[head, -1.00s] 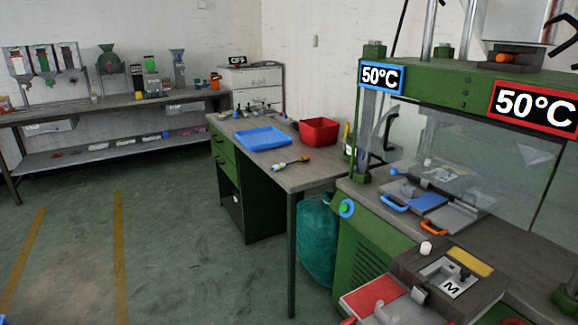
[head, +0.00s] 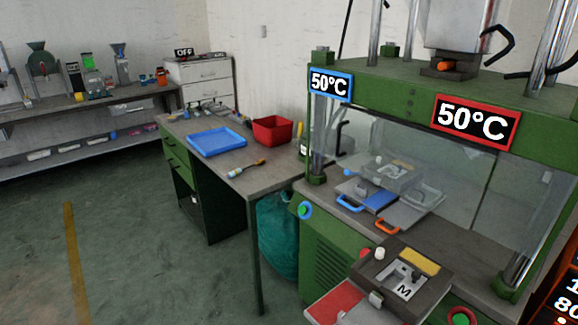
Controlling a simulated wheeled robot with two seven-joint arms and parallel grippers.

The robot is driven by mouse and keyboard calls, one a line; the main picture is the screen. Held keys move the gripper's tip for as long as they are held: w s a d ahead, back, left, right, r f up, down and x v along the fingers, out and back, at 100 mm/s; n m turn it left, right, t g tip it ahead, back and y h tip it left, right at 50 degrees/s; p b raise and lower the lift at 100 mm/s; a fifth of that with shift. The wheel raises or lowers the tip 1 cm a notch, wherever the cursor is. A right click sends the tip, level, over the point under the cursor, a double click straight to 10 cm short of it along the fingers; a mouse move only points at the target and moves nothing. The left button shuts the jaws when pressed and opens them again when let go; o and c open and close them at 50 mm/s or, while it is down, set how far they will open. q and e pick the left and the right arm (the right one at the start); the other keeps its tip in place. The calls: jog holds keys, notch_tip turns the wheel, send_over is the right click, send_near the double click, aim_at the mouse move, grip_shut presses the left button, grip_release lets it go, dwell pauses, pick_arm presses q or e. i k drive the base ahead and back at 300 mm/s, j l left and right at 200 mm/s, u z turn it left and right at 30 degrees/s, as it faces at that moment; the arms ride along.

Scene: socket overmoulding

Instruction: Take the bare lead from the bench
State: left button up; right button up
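The bench (head: 277,181) stands left of the press, with a grey top and green drawers. A blue tray (head: 217,141) lies on it, and no lead can be made out inside. Several small objects (head: 213,108) lie along the bench's back edge, too small to tell whether one is the bare lead. Neither of my grippers is in view.
A red bin (head: 272,130) stands on the bench. The green press (head: 400,100) with 50°C signs fills the right. A teal bag (head: 278,232) hangs or stands below the bench. The floor at left is clear.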

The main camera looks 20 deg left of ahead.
aim_at(232, 175)
jog(key=i+j+z, duration=0.2)
jog(key=j+z, duration=0.15)
jog(key=j, duration=0.3)
jog(key=i+j+z, duration=0.1)
jog(key=j+z, duration=0.2)
jog(key=j, duration=0.35)
jog(key=j+z, duration=0.35)
jog(key=j, duration=0.35)
jog(key=i, duration=0.05)
